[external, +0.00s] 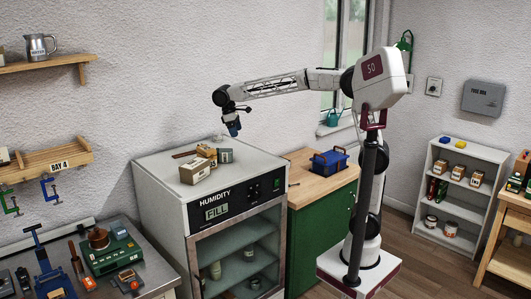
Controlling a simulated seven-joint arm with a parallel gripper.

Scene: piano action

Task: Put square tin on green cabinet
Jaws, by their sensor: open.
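A small grey-green square item (226,156), which looks like the square tin, sits on top of the white humidity cabinet (160,172), right of some boxes. My gripper (234,131) hangs above it, pointing down and apart from it. The fingers are small and dark blue in this view; the gripper is open, with nothing clearly seen in it. The green cabinet (325,222) stands right of the humidity cabinet and has a wooden top (300,173).
A cardboard box (195,172) and a tan box (207,153) crowd the square item's left side.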

